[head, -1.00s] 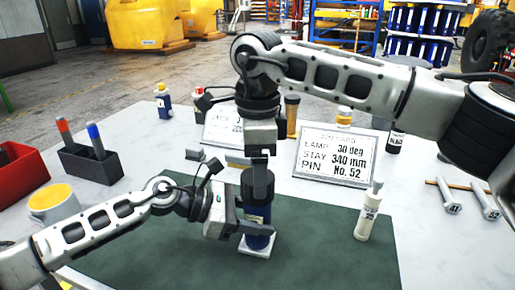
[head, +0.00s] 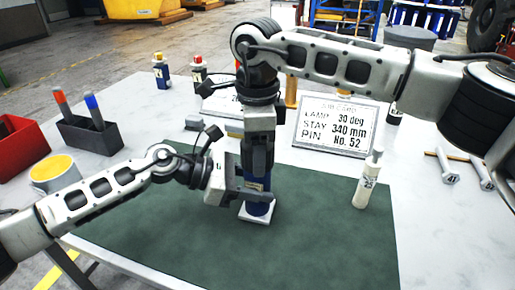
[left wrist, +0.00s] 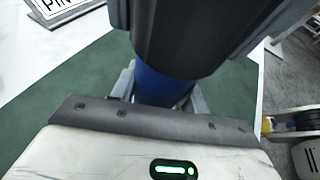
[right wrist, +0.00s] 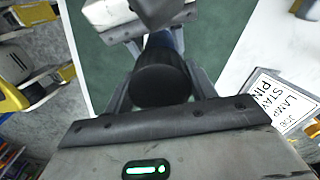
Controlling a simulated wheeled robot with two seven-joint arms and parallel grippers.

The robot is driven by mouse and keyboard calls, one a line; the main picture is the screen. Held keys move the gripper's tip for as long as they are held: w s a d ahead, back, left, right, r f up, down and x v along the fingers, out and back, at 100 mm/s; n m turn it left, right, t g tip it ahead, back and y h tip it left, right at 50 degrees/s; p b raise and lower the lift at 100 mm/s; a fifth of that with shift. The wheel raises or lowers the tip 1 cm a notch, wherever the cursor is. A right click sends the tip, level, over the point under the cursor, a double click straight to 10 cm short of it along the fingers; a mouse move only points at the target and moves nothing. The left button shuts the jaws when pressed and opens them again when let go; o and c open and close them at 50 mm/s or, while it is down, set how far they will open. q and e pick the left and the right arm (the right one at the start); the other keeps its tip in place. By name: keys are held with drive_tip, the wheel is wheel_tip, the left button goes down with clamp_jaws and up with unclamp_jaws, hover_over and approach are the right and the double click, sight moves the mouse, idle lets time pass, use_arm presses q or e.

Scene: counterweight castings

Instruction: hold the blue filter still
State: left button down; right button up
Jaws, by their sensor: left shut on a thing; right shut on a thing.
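The blue filter (head: 258,209) stands upright on a small white base (head: 255,218) on the green mat. My left gripper (head: 258,190) comes from the left and is shut around its blue body, which also shows in the left wrist view (left wrist: 160,86). My right gripper (head: 258,155) points down from above and is shut on the filter's black top. In the right wrist view this black top (right wrist: 160,85) sits between the fingers. The grippers hide much of the filter in the head view.
A white bottle (head: 367,182) stands on the mat's right side. The job card (head: 336,125) stands behind the filter. At left are a yellow-topped cup (head: 55,172), a dark pen holder (head: 92,137) and a red bin (head: 18,143). The mat's front is clear.

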drive_tip(key=o, duration=1.1)
drive_tip(key=shift+o, duration=0.2)
drive_tip(key=shift+r, duration=0.15)
wheel_tip(320, 180, up, 12)
use_arm(q)
drive_tip(key=c, duration=0.7)
unclamp_jaws()
drive_tip(key=shift+o, duration=0.3)
